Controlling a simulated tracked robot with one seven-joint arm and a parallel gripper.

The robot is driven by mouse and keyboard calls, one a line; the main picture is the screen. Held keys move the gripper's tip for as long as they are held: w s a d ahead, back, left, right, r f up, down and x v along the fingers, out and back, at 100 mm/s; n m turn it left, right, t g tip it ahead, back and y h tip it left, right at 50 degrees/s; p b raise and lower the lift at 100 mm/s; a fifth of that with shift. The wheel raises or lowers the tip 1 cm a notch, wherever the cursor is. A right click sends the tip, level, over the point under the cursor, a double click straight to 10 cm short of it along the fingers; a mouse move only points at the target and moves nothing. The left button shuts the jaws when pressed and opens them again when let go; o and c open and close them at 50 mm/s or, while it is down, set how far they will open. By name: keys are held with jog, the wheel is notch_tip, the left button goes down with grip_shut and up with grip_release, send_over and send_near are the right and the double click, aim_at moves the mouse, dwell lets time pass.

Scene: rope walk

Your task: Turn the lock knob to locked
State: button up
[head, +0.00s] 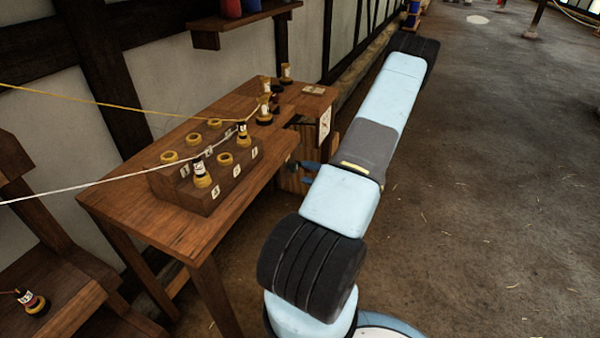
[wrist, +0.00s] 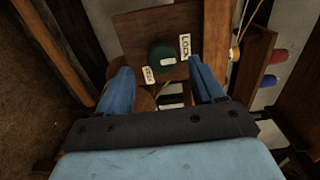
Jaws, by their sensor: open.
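The lock knob (wrist: 160,53) is a round dark green knob on a brown wooden board in the wrist view. A white mark (wrist: 168,61) shows on its face, right of and below the middle. A white LOCK label (wrist: 185,46) stands to its right and a smaller white label (wrist: 148,75), its print hard to read, to its lower left. My gripper (wrist: 160,68) is open, its blue fingers to either side of and short of the knob, with nothing between them. In the head view my gripper (head: 308,172) is beside the table's right end; I cannot make out the knob there.
A wooden table (head: 150,225) carries a stepped block (head: 200,199) with several yellow-ringed bobbins. A yellow rope (head: 120,106) and a white rope (head: 90,188) run to it from the left. A wall shelf (head: 245,16) hangs behind. The dirt floor (head: 480,200) at right is clear.

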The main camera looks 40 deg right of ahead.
jog(key=v, duration=0.9)
jog(key=shift+s, duration=0.25)
jog(key=w+a+r+n+g+y, duration=0.1)
jog(key=w+a+r+n+g, duration=0.2)
jog(key=a+r+g, duration=0.35)
jog(key=w+a+r+n+g+y, duration=0.1)
jog(key=w+a+r+n+g, duration=0.2)
jog(key=a+r, duration=0.55)
jog(key=w+a+r+n+g+y, duration=0.1)
jog(key=w+a+r+n+g, duration=0.25)
jog(key=a+r, duration=0.4)
jog(key=s+a+r+n+t+h, duration=0.1)
jog(key=s+a+r+n+h, duration=0.1)
jog(key=s+a+r+h, duration=0.3)
jog(key=s+a+r+n+t+h, duration=0.1)
jog(key=s+a+r+h, duration=0.3)
jog(key=s+a+r, duration=0.5)
jog(key=shift+s+a+r+n+h, duration=0.4)
jog(key=shift+a+r, duration=1.45)
jog(key=shift+r, duration=1.25)
